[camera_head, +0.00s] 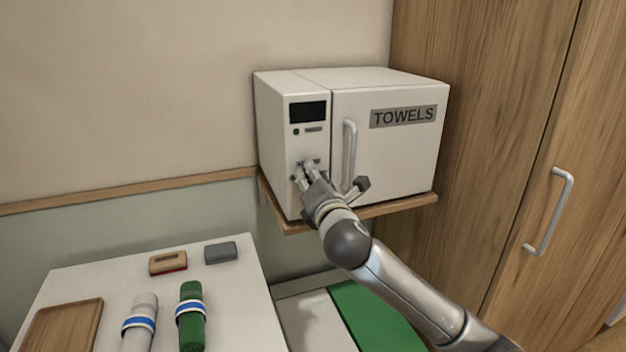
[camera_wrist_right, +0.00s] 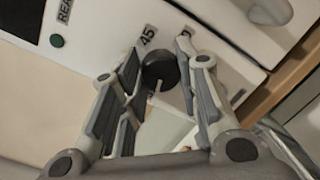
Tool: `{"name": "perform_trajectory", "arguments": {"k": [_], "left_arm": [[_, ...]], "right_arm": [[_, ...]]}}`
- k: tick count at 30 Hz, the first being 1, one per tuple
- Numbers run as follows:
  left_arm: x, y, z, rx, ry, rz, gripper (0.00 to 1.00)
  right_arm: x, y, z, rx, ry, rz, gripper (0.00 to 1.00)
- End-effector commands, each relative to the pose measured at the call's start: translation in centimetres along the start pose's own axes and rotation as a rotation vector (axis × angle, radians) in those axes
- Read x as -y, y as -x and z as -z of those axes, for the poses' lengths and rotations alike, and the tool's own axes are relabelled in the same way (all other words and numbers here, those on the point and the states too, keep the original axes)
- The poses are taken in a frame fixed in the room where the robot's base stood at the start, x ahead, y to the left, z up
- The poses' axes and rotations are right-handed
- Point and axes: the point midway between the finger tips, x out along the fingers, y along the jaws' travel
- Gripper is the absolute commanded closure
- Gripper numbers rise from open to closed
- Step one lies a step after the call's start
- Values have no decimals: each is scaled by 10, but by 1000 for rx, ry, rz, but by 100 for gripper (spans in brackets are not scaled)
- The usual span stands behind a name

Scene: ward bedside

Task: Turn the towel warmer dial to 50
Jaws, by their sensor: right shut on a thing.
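The white towel warmer (camera_head: 385,145), marked "TOWELS" on its door, stands on a wooden shelf. Its dial is a dark round knob (camera_wrist_right: 160,71) low on the control panel, between the fingers in the right wrist view. A pale mark shows on the knob's lower part. A "45" label (camera_wrist_right: 148,36) sits just above the knob; other labels nearby are partly hidden or unreadable. My right gripper (camera_head: 305,172) reaches the panel and is shut on the dial; in the head view its fingers hide most of the knob. My left gripper is not in view.
The door handle (camera_head: 349,155) stands out close to the right of my right gripper. The dark display (camera_head: 308,112) looks blank. A table (camera_head: 232,305) at lower left holds rolled towels, a tray and small items. A wooden cabinet (camera_head: 470,150) stands at right.

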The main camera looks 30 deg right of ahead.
Motion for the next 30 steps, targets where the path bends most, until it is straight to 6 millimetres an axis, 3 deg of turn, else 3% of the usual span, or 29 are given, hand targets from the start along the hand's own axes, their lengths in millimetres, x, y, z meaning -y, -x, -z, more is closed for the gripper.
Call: {"name": "perform_trajectory", "arguments": {"k": [14,30], "left_arm": [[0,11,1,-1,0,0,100],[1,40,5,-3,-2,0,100]], "right_arm": [[0,0,-1,-13,-139,16,94],[-1,0,-1,-51,-631,58,94]]}}
